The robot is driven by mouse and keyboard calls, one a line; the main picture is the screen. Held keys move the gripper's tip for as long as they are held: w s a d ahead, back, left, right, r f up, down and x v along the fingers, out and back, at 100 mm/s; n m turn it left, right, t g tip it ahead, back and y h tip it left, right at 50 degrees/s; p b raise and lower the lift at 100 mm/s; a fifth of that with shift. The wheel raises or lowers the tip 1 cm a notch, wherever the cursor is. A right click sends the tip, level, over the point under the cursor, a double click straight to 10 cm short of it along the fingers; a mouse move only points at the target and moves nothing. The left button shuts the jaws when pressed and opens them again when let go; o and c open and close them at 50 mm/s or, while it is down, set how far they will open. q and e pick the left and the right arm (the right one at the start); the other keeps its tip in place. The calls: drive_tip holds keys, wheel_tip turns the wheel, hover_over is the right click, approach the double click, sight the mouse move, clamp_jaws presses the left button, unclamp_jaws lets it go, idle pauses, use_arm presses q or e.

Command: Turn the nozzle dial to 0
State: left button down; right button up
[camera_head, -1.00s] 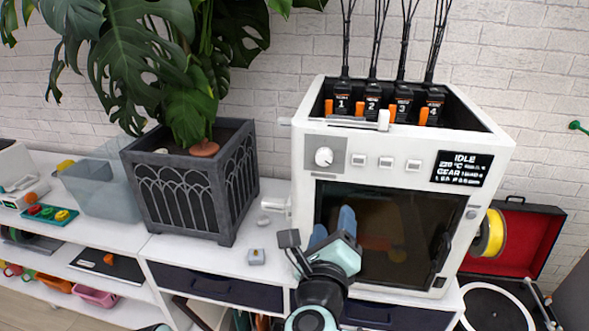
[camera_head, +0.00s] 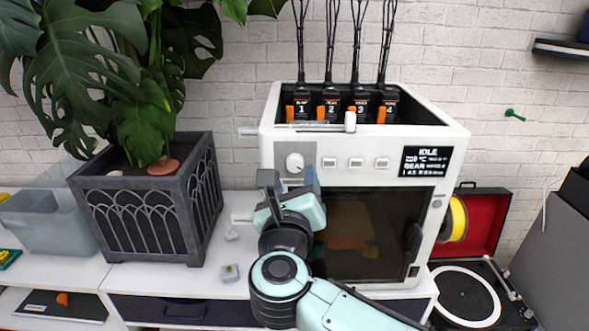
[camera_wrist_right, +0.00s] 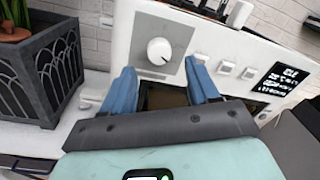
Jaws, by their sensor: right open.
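The nozzle dial (camera_head: 295,162) is a round white knob on a grey plate at the upper left of the white printer's front (camera_head: 345,144). It also shows in the right wrist view (camera_wrist_right: 159,51), with a small mark near its rim; I cannot read a scale around it. My right gripper (camera_head: 312,178) is just below the dial, in front of the printer. In the right wrist view its two blue fingers (camera_wrist_right: 160,80) are apart and empty, with the dial above and between their tips. My left gripper is not in view.
Three buttons (camera_head: 355,163) and a display (camera_head: 427,161) reading IDLE sit right of the dial. A dark planter (camera_head: 150,215) with a large plant stands left of the printer. A small grey block (camera_head: 230,273) lies on the white cabinet top. A turntable (camera_head: 465,297) stands at right.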

sight(295, 167)
drive_tip(key=shift+w+d+p, duration=0.1)
drive_tip(key=shift+w+p, duration=0.2)
drive_tip(key=shift+w, duration=1.75)
drive_tip(key=c, duration=1)
drive_tip(key=shift+c, duration=0.2)
drive_tip(key=shift+n, duration=0.3)
